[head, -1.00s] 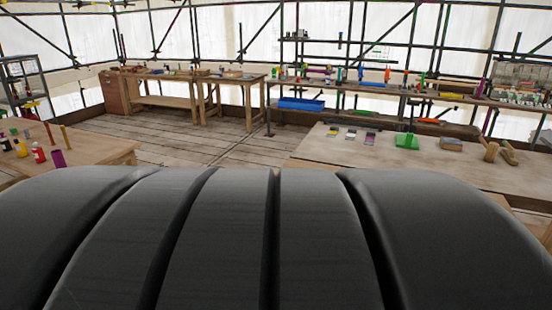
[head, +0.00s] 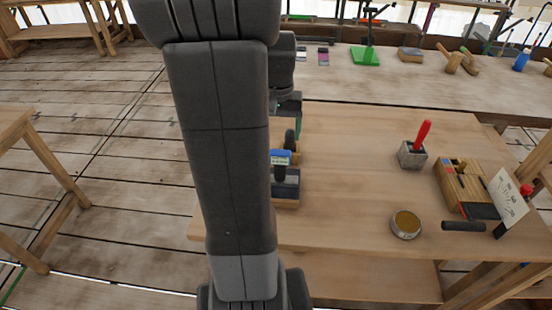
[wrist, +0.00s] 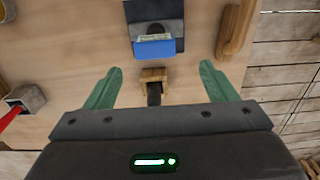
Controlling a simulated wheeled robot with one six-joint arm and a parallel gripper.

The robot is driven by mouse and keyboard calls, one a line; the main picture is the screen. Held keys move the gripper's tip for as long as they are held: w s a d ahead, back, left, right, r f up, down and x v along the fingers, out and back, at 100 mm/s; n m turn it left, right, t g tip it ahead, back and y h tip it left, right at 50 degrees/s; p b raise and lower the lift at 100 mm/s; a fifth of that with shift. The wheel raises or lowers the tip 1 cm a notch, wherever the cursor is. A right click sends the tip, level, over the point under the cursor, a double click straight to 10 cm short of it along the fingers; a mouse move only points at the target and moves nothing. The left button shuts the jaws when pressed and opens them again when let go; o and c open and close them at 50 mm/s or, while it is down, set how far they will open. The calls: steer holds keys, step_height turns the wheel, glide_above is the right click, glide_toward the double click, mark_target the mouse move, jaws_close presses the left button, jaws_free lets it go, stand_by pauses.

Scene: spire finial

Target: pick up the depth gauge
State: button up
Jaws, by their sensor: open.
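My gripper (wrist: 161,68) is open in the wrist view, with its two green fingers apart and nothing held. A small wooden block with a dark stem (wrist: 154,75) lies between the fingers, with a gap on both sides. It looks like the depth gauge, but I cannot be sure. Just beyond the fingertips is a blue piece (wrist: 154,48) at a dark block (wrist: 156,14). In the head view my arm hides much of this spot. The blue piece (head: 280,157) and dark block (head: 287,190) show at its right edge.
On the workbench (head: 350,185) stand a grey block with a red handle (head: 411,153), a round tin (head: 406,224) and a wooden tool holder (head: 463,185). In the wrist view a wooden bar (wrist: 234,30) lies right of the blue piece. The bench's middle is clear.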

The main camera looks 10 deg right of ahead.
mark_target(280, 165)
step_height(280, 165, down, 7)
steer(key=shift+s+f, duration=0.1)
steer(key=shift+s, duration=0.05)
steer(key=f, duration=0.2)
steer(key=f+p, duration=0.1)
steer(key=f, duration=0.1)
steer(key=shift+s+d+f, duration=0.1)
steer(key=shift+s+d, duration=0.05)
steer(key=shift+d, duration=0.15)
steer(key=shift+f, duration=0.65)
